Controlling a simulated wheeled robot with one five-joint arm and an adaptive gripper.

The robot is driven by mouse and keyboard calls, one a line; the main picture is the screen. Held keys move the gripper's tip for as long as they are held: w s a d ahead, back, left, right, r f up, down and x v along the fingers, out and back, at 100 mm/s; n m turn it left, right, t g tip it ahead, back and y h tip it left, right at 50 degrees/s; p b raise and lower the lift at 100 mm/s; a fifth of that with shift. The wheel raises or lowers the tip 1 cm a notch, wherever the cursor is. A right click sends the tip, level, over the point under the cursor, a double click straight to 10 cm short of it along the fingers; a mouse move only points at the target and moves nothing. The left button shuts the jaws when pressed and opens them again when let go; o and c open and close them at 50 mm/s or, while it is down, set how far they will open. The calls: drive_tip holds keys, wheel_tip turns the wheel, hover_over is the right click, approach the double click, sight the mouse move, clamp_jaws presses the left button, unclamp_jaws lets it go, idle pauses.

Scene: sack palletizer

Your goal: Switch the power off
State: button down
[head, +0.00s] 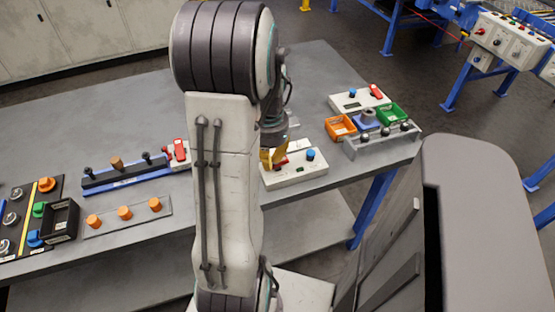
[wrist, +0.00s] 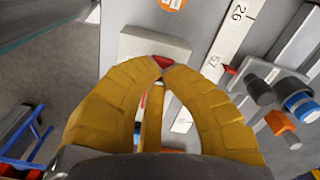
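A white control box (head: 298,179) stands on the table, with a blue knob (head: 310,154) and a red switch part (head: 282,162) on it. My gripper (head: 274,166) is low over the left part of this box, at the red part. In the wrist view the yellow fingertips (wrist: 162,67) are close together, right by a red piece (wrist: 163,61) on a pale box (wrist: 150,45). The fingertips partly hide the red piece; I cannot tell whether they touch it. The switch's on or off position is not readable.
Another white box with a red switch (head: 375,91) stands at the back right, near an orange bin (head: 340,127) and a green bin (head: 391,114). A red switch (head: 180,150) and a blue rack (head: 126,180) are left of my arm. Bare table (head: 130,110) lies behind the rack.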

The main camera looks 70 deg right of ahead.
drive_tip(key=shift+r+p, duration=2.6)
drive_tip(key=shift+r, duration=0.75)
